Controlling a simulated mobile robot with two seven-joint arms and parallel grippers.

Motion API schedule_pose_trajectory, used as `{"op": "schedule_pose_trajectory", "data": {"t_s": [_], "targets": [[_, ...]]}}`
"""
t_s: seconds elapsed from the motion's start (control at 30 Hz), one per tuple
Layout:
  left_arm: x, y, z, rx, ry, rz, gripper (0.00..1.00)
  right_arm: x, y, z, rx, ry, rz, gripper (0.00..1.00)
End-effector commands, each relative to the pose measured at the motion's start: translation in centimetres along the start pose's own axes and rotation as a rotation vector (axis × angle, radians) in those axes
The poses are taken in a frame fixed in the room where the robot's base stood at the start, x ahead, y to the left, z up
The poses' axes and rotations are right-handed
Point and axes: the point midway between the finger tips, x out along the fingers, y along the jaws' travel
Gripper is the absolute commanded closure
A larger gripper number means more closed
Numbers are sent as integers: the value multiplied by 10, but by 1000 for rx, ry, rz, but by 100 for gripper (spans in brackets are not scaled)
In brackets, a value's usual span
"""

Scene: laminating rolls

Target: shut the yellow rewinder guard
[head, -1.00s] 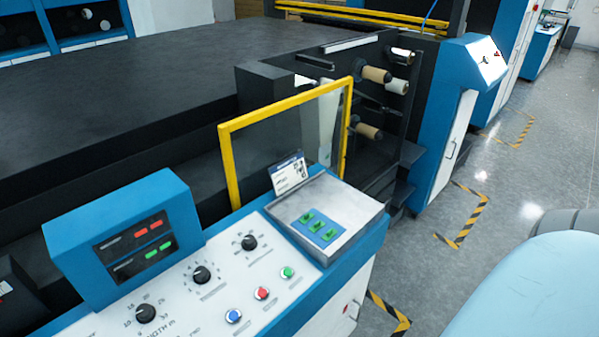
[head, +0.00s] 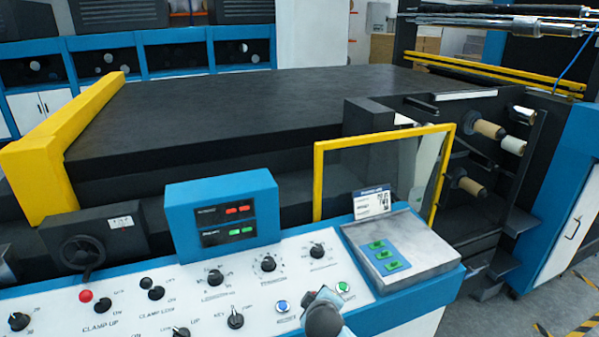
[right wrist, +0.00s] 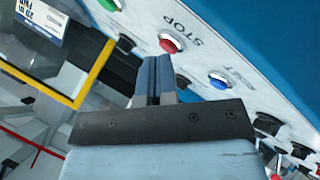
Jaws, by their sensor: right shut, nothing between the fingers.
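The rewinder guard (head: 385,137) is a clear panel in a yellow frame, standing upright behind the console in the head view. It stands out to the left of the roll shafts, which are uncovered, so it looks open. Its yellow frame also shows at the left of the right wrist view (right wrist: 96,72). My right gripper (head: 323,294) is low over the console's buttons, apart from the guard. In the right wrist view its fingers (right wrist: 158,62) are together and empty, pointing toward the red STOP button (right wrist: 170,42). My left gripper is not in view.
The console (head: 370,300) carries knobs, buttons, a blue display box (head: 222,208) and a raised grey switch box (head: 405,245) with a label card (head: 372,201), close in front of the guard. Brown roll cores (head: 489,129) stick out at the right.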

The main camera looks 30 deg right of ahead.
Motion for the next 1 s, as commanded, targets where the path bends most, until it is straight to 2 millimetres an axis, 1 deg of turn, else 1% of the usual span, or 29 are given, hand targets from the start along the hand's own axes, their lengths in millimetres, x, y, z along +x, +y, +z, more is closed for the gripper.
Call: {"op": "schedule_pose_trajectory", "data": {"t_s": [0.03,0.07,0.17,0.2,0.27,0.3,0.4,0.5,0.6,0.67,0.77,1.0], "targets": [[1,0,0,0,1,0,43,14,18,-20,-29,2,68,100],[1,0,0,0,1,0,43,20,28,-30,-52,0,110,100],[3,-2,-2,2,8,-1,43,41,69,-70,-136,-22,260,100],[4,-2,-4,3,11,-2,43,47,86,-88,-173,-35,321,100],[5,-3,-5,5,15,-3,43,54,112,-114,-228,-59,409,100],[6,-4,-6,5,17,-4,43,57,129,-131,-264,-78,463,100],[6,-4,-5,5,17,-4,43,58,165,-170,-343,-123,576,100],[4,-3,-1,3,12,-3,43,56,190,-198,-405,-160,654,100],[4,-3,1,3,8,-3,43,53,205,-214,-442,-186,699,100],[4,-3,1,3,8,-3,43,52,210,-220,-454,-194,713,100],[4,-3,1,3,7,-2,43,51,212,-222,-462,-200,721,100],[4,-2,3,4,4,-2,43,49,209,-222,-460,-199,721,100]]}}
